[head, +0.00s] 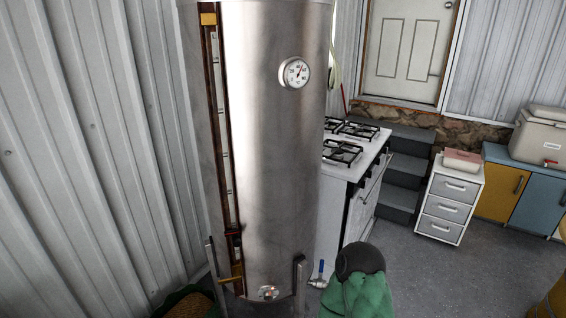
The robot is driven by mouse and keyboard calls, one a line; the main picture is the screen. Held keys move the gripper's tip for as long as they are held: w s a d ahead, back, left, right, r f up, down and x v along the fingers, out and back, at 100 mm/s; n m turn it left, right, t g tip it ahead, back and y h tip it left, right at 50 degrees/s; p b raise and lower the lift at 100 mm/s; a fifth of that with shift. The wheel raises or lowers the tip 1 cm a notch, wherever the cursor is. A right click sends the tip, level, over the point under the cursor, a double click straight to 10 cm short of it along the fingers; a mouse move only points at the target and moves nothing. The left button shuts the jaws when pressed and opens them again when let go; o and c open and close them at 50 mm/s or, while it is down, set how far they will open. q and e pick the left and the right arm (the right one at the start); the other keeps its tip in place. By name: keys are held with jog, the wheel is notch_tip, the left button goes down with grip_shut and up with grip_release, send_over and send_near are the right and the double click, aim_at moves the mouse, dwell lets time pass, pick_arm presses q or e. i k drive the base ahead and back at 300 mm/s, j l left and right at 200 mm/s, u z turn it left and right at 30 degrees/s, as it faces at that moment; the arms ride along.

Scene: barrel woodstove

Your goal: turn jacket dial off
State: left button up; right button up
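A tall stainless steel cylinder tank (270,170) fills the middle of the head view. A small round dial-like fitting (268,292) with a red mark sits low on its front, near the picture's bottom edge; it is too small to read its setting. A round white gauge (294,73) with a needle is higher on the tank's front. I cannot tell from the picture which of these is the jacket dial. Neither of my grippers is in view.
Grey upright brackets (299,275) flank the tank's lower part. A blue-handled valve (321,270) and a dark round object over green cloth (358,293) are at its lower right. A stove (352,150), steps (400,170) and drawers (448,203) stand behind.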

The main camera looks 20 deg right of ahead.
aim_at(268, 296)
jog(key=i+l+u, duration=0.15)
jog(key=l, duration=0.35)
jog(key=i+l+u, duration=0.1)
jog(key=l, duration=0.4)
jog(key=i+l+u, duration=0.15)
jog(key=l, duration=0.35)
jog(key=l+u, duration=0.15)
jog(key=l, duration=0.35)
jog(key=u, duration=0.1)
jog(key=i+l, duration=0.05)
